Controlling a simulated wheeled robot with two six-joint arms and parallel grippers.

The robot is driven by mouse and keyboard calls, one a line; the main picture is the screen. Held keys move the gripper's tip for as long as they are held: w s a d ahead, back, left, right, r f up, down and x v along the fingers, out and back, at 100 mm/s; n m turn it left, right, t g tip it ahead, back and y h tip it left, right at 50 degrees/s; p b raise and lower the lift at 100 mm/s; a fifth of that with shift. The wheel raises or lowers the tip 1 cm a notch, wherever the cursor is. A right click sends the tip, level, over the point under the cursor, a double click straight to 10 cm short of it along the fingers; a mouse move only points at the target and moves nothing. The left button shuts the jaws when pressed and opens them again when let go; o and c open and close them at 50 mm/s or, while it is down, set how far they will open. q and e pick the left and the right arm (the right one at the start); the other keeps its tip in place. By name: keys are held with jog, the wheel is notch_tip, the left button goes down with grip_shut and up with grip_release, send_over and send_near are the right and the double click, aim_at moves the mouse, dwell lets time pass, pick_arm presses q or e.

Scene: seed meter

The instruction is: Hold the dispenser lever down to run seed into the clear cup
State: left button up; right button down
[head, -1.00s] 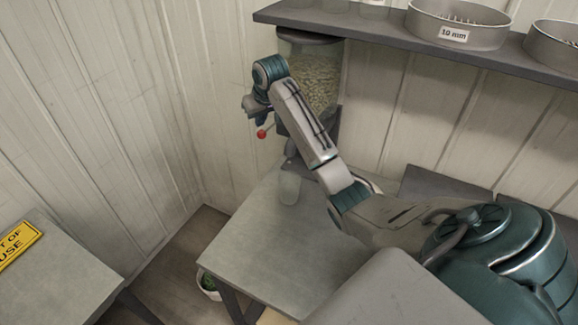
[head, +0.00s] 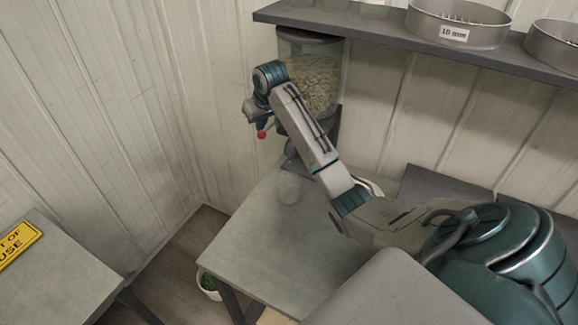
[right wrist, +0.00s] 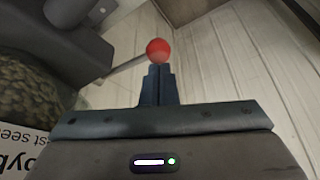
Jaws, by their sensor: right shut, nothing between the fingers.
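The seed dispenser (head: 322,75), a clear hopper of pale seed, stands against the wall, partly behind my right arm. Its lever ends in a red knob (head: 261,135). The knob (right wrist: 158,51) and its grey rod (right wrist: 126,68) also show in the right wrist view. My right gripper (head: 261,125) is shut and empty, its fingertips just above the knob in the head view. In the right wrist view the fingertips (right wrist: 157,70) meet the knob's edge; I cannot tell whether they press on it. My left gripper is out of view.
The grey bench (head: 250,245) is mostly bare left of my arm. A shelf (head: 385,31) with metal sieve pans (head: 458,25) hangs above. A side table (head: 60,270) with a yellow sign (head: 17,243) is at left. A white bucket (head: 208,285) stands beneath the bench.

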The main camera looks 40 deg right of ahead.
aim_at(262, 132)
jog(key=shift+f, duration=1.75)
dwell(3.6)
notch_tip(262, 132, up, 9)
jog(key=shift+r+p, duration=0.1)
jog(key=shift+p, duration=0.2)
dwell(1.2)
